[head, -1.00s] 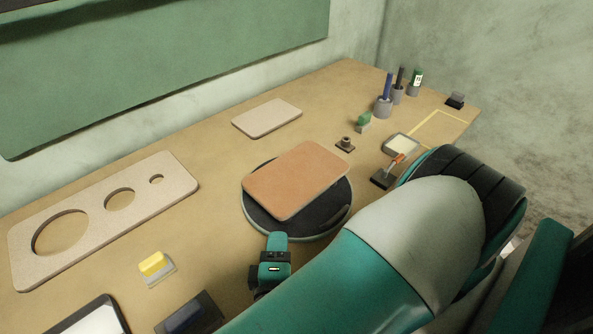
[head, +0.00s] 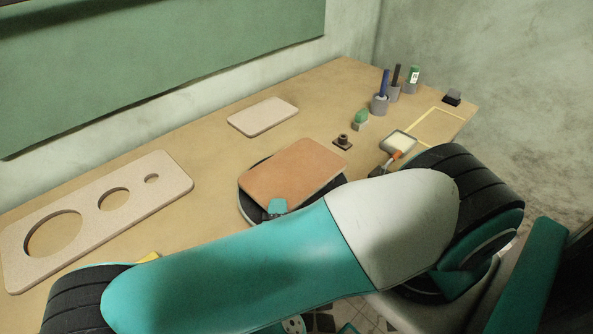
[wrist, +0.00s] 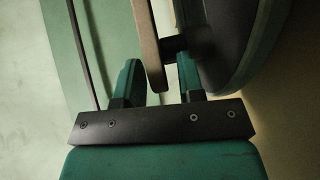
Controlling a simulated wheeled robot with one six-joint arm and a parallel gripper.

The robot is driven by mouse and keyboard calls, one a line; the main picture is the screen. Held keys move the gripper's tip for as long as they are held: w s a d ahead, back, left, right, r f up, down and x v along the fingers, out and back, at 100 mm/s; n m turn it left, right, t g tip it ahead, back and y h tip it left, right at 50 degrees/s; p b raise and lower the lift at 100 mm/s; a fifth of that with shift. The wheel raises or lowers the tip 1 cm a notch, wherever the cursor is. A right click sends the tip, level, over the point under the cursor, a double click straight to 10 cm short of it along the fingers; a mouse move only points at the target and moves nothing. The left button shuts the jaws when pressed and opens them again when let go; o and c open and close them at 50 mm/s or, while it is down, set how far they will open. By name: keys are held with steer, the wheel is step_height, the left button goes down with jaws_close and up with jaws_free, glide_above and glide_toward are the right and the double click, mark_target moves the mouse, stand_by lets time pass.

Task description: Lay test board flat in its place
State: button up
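An orange-brown board with rounded corners, which I take to be the test board (head: 292,173), lies on a round dark turntable (head: 249,210) and overhangs its edge. In the wrist view, the board's edge (wrist: 149,50) lies between the two spread fingers of my gripper (wrist: 160,80). A gap shows on the right finger's side; finger contact is unclear. A yellow rectangle outline (head: 437,111) marks bare table at the far right end.
A pale board (head: 263,117) lies behind the turntable, and a long board with round holes (head: 165,187) lies at left.

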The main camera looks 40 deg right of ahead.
jaws_close()
steer(key=shift+r+p, duration=0.65)
stand_by(0.4)
steer(key=shift+r+p, duration=2.05)
steer(key=shift+r, duration=0.45)
